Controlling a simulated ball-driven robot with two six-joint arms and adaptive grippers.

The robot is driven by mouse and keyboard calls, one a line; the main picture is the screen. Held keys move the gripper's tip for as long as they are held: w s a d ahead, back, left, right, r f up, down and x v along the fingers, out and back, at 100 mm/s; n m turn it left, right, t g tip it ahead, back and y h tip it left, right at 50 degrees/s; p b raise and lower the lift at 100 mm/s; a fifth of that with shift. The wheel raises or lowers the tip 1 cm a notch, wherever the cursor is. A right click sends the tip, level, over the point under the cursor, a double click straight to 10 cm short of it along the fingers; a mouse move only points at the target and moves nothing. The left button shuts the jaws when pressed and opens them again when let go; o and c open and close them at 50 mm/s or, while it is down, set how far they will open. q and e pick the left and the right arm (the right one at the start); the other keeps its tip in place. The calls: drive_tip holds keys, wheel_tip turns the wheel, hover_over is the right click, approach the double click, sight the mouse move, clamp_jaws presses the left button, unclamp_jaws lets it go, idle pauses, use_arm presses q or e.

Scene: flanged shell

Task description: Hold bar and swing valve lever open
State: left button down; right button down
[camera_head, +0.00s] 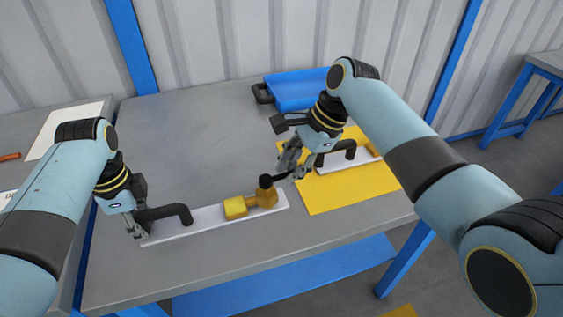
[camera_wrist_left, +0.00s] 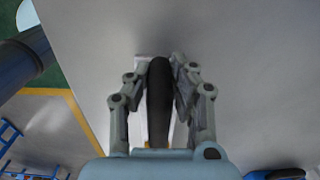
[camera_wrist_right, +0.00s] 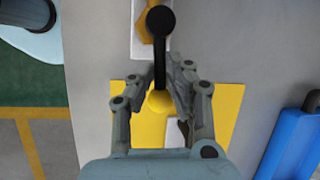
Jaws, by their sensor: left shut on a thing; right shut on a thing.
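A white plate (camera_head: 190,223) lies on the grey table with a dark bent bar (camera_head: 170,213) at its left and a yellow and gold valve (camera_head: 236,207) at its right. A black lever (camera_head: 281,177) runs from the round dark hub on top of the valve, pointing right, roughly along the plate. My left gripper (camera_head: 138,228) is shut on the bar near its left end; the bar (camera_wrist_left: 159,105) stands between its fingers in the left wrist view. My right gripper (camera_head: 291,172) is shut on the lever's outer end, where a yellow knob (camera_wrist_right: 159,102) shows between the fingers.
A yellow mat (camera_head: 342,191) lies at the right, with a second white plate (camera_head: 364,155) and dark handle (camera_head: 342,149) on it. A blue tray (camera_head: 297,89) stands at the back. The table's middle (camera_head: 190,140) is clear.

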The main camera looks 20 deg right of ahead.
drive_tip(key=shift+s+m+t, duration=0.3)
drive_tip(key=shift+s+m, duration=0.1)
drive_tip(key=shift+m, duration=0.4)
drive_tip(key=c, duration=1.3)
unclamp_jaws()
drive_tip(key=shift+c, duration=0.2)
drive_tip(key=shift+r, duration=0.1)
drive_tip(key=v, duration=1.2)
drive_tip(key=shift+a, duration=0.15)
